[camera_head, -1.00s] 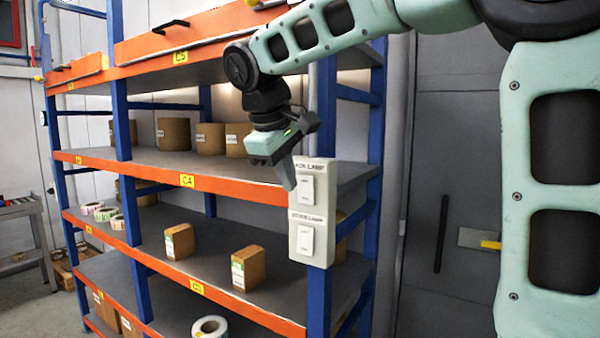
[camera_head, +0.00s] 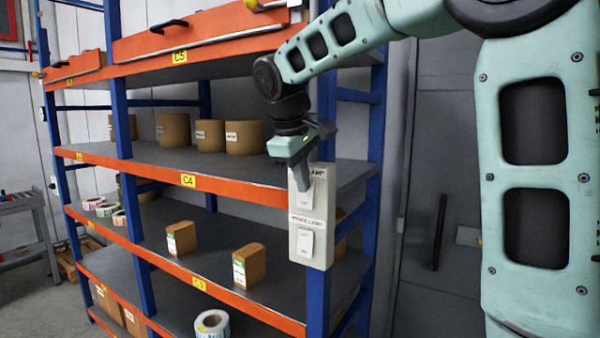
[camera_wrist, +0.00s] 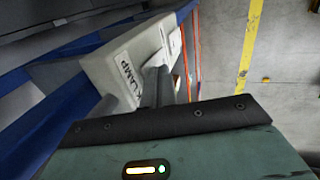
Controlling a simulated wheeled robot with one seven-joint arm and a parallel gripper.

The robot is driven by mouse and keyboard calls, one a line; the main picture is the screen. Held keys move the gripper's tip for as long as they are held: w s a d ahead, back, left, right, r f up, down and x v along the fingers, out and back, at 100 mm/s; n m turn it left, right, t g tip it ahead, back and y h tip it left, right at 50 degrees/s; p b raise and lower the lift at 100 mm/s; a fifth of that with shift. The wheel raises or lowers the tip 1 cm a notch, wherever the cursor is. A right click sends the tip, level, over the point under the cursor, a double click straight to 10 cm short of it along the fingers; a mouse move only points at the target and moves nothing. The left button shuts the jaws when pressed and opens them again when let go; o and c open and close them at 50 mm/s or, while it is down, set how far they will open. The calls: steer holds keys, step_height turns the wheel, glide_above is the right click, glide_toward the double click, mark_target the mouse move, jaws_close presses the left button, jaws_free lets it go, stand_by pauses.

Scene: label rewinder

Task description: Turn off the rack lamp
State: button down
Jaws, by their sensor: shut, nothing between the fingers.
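The white switch box (camera_head: 322,232) is fixed on the blue upright at the right front of the rack. It carries two rocker switches, one above the other. The upper label is partly covered and ends in "LAMP"; it also shows on the switch box in the wrist view (camera_wrist: 125,72). The upper rocker (camera_head: 308,197) is partly hidden by my fingers. The lower rocker (camera_head: 305,242) is in clear view. My gripper (camera_head: 301,190) is shut and empty, its tips pointing down at the upper rocker. I cannot tell whether they touch it.
The orange-edged shelf C4 (camera_head: 230,187) lies left of the box, with cardboard rolls (camera_head: 245,138) on it. Small cartons (camera_head: 249,266) stand on the shelf below. A grey door with a dark handle (camera_head: 439,232) is at the right. The space in front of the lower rocker is clear.

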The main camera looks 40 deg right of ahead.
steer(key=shift+a, duration=0.1)
steer(key=shift+r+p, duration=0.65)
steer(key=shift+r, duration=0.2)
